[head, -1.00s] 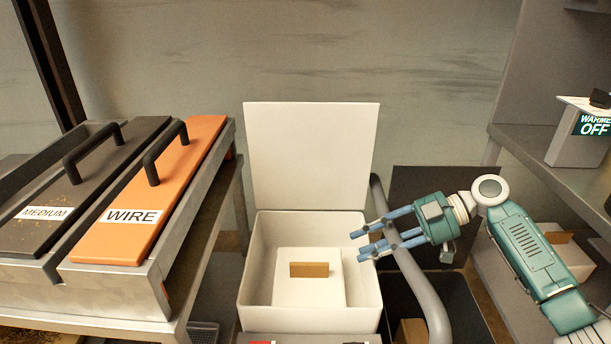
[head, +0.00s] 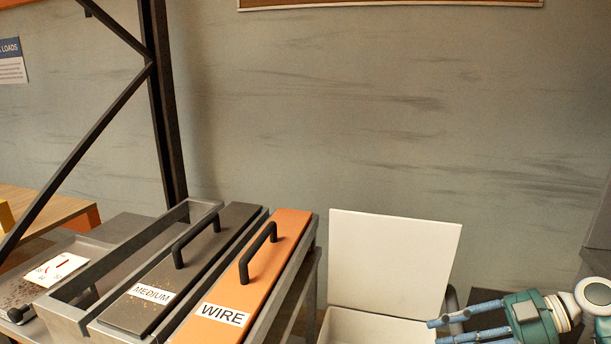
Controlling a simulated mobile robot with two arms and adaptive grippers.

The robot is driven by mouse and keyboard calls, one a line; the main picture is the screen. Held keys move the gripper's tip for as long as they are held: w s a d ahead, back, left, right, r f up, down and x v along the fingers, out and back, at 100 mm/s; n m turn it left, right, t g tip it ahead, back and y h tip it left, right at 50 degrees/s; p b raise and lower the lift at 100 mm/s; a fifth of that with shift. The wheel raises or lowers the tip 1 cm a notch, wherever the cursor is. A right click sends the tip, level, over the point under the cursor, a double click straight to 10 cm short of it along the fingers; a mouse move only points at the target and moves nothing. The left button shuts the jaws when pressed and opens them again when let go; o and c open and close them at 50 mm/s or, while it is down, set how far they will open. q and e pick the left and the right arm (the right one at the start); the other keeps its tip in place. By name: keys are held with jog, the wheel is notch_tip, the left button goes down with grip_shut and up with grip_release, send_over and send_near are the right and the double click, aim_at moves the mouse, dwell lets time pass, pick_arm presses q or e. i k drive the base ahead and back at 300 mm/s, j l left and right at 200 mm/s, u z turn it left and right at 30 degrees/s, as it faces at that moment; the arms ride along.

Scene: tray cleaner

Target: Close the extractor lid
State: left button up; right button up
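The white extractor box (head: 362,328) stands at the lower middle right, cut off by the bottom edge. Its white lid (head: 393,256) stands open, upright at the back of the box. My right gripper (head: 434,333) comes in from the right, just right of the box, with its blue fingers pointing left. The fingers are apart with nothing seen between them. The gripper is below the lid's top edge and in front of its right side. The box's inside is mostly out of view. My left gripper is not in view.
Left of the box, a metal rack holds a dark MEDIUM lid (head: 190,270) and an orange WIRE lid (head: 262,262), both with raised black handles. A black post (head: 163,110) and brace rise at the left. A wooden table (head: 40,212) stands far left.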

aim_at(399, 266)
jog(key=k+j, duration=0.7)
jog(key=k, duration=0.2)
